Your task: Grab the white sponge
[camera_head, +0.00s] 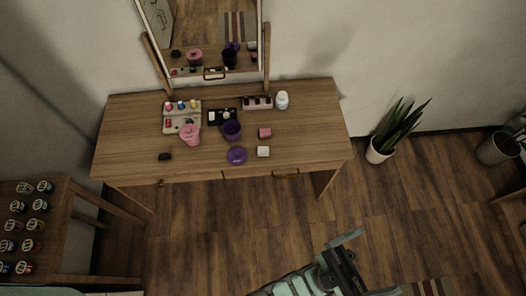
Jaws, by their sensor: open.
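A small white block, which looks like the white sponge (263,152), lies near the front edge of the wooden dressing table (125,135), right of centre. My gripper (370,264) is at the bottom of the view, in front of the table and to the right of the sponge. It is open and empty, with its two fingers spread apart. It is well apart from the sponge and the table.
A purple lid (237,155) lies just left of the sponge, and a pink block (265,132) lies behind it. A purple cup (232,131), pink jar (190,134) and white bottle (282,100) stand farther back. The tabletop's right end is clear. A mirror (212,35) stands behind.

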